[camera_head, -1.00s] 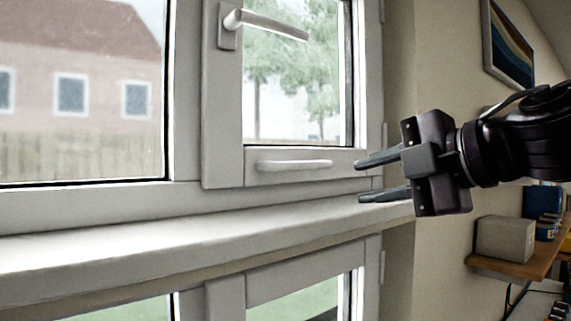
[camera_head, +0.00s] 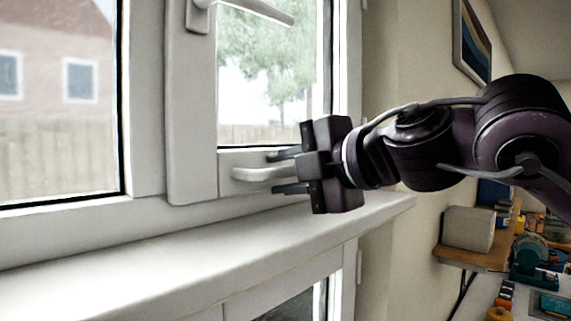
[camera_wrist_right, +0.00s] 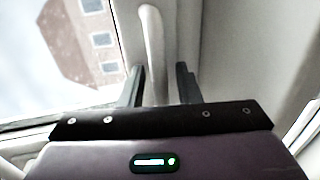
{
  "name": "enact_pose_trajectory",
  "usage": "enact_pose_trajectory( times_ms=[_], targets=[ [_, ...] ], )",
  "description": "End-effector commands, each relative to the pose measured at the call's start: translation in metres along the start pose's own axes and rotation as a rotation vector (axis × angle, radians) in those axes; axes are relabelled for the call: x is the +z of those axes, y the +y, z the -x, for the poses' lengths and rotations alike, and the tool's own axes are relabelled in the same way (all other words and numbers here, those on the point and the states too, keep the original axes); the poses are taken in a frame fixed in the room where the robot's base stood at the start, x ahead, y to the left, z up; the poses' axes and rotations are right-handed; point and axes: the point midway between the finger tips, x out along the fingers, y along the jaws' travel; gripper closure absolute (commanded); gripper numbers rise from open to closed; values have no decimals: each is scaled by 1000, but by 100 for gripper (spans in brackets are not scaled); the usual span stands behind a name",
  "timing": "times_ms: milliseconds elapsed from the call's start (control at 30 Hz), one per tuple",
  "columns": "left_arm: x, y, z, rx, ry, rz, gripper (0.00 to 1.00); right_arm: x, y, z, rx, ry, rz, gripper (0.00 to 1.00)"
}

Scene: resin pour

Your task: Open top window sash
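The top window sash (camera_head: 190,120) is a white frame around a glass pane, and it looks closed in its frame. A lever handle (camera_head: 255,10) near its upper left points right and slightly down. A white pull bar (camera_head: 262,174) sits on its bottom rail. My right gripper (camera_head: 280,173) is open at the right end of the pull bar, one finger above and one below it. In the right wrist view the bar (camera_wrist_right: 152,50) runs up between the two fingers, with gaps showing. I cannot tell whether the fingers touch it. My left gripper is out of view.
A white sill (camera_head: 200,255) runs below the window, close under my right gripper. A lower window (camera_head: 295,300) is beneath it. At the right, a shelf (camera_head: 480,260) carries a grey box (camera_head: 468,229), and a picture (camera_head: 472,40) hangs on the wall.

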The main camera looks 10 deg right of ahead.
Motion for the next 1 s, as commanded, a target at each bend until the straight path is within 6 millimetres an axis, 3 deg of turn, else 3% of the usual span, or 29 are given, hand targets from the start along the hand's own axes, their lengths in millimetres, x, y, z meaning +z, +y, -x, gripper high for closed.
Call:
enact_pose_trajectory(
  times_ms=[100, 200, 433, 1000],
  targets=[
    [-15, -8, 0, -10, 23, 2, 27, 0, 0, -1, 0, 0, 0, 69],
    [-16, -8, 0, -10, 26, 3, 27, 0, 0, -1, 0, 0, 0, 69],
    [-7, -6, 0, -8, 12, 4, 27, 0, 0, 0, 0, 0, 0, 99],
    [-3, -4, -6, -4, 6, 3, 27, 0, -5, 9, -2, 57, 9, 100]
  ],
)
